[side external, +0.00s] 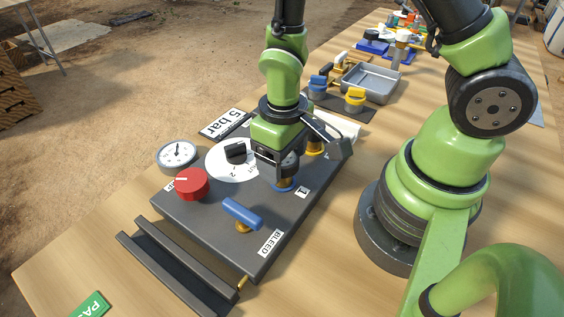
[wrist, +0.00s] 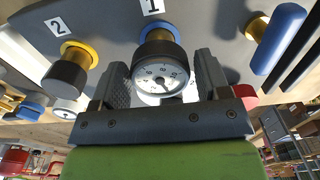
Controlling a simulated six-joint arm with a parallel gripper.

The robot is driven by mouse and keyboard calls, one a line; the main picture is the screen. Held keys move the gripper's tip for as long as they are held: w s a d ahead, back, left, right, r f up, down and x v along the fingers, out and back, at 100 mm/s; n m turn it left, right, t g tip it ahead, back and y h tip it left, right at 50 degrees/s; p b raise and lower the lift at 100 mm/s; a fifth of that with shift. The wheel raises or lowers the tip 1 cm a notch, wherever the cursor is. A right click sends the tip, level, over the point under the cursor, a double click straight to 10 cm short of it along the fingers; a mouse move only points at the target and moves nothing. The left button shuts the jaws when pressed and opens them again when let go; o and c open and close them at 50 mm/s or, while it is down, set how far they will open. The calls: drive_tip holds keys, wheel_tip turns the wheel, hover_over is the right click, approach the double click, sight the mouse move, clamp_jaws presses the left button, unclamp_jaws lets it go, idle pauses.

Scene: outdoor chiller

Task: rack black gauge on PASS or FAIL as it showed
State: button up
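The black gauge (wrist: 160,70) has a black rim and a white dial with a dark needle; I cannot read its value. It sits on a brass fitting with a blue ring at the port labelled 1. My gripper (wrist: 162,80) has its fingers on either side of it, with a small gap on the right. In the side view my gripper (side external: 284,178) is low over the panel (side external: 200,225) and hides most of the gauge. A green sign (side external: 90,305), partly cut off, starts with PAS. No FAIL sign is visible.
A blue BLEED lever (side external: 242,214), a red knob (side external: 192,184) and a black selector (side external: 236,152) stand on the panel. A white dial gauge (side external: 177,154) is at its left edge, beside a 5 bar sign (side external: 225,123). Dark rails (side external: 180,262) lie in front. A metal tray (side external: 370,82) is behind.

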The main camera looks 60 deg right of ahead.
clamp_jaws()
drive_tip(key=shift+r, duration=0.65)
drive_tip(key=shift+r, duration=2.65)
drive_tip(key=shift+c, duration=1.4)
unclamp_jaws()
clamp_jaws()
